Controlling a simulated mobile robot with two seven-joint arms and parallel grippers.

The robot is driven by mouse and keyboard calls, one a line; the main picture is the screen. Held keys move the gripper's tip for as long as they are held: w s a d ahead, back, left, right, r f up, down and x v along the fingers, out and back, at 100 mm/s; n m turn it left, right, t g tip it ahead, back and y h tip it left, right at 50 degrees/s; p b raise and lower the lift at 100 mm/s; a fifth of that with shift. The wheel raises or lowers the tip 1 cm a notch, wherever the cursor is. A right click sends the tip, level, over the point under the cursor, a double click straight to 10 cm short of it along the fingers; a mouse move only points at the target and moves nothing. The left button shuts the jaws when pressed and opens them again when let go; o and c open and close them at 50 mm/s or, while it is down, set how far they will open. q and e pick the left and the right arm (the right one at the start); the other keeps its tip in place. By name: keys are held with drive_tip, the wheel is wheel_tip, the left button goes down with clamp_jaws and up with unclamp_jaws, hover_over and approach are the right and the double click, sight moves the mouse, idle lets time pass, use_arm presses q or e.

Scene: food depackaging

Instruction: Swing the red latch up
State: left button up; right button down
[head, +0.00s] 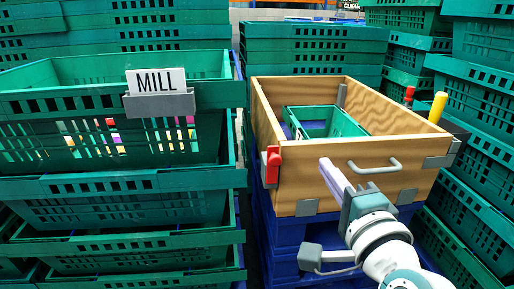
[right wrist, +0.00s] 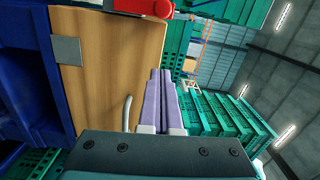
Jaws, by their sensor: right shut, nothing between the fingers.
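The red latch (head: 272,165) sits at the front left corner of a wooden box (head: 305,192). It also shows at the top edge of the right wrist view (right wrist: 150,8), partly cut off. My right gripper (head: 325,163) is in front of the box's front panel, to the right of the latch and apart from it. Its lilac fingers are together with nothing between them, and they show side by side in the right wrist view (right wrist: 160,72). My left gripper is not in view.
A metal handle (head: 376,166) is on the box front, close to my right gripper. A green crate (head: 341,121) sits inside the box. Blue crates (head: 283,235) support it.

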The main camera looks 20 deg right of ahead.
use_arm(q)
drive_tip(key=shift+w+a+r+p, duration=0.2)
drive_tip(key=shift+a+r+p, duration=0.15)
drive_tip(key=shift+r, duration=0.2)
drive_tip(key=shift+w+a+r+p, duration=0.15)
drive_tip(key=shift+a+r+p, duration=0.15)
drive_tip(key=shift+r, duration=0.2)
use_arm(e)
drive_tip(key=s+a, duration=0.3)
drive_tip(key=s, duration=0.4)
drive_tip(key=shift+s, duration=0.2)
drive_tip(key=shift+r, duration=0.1)
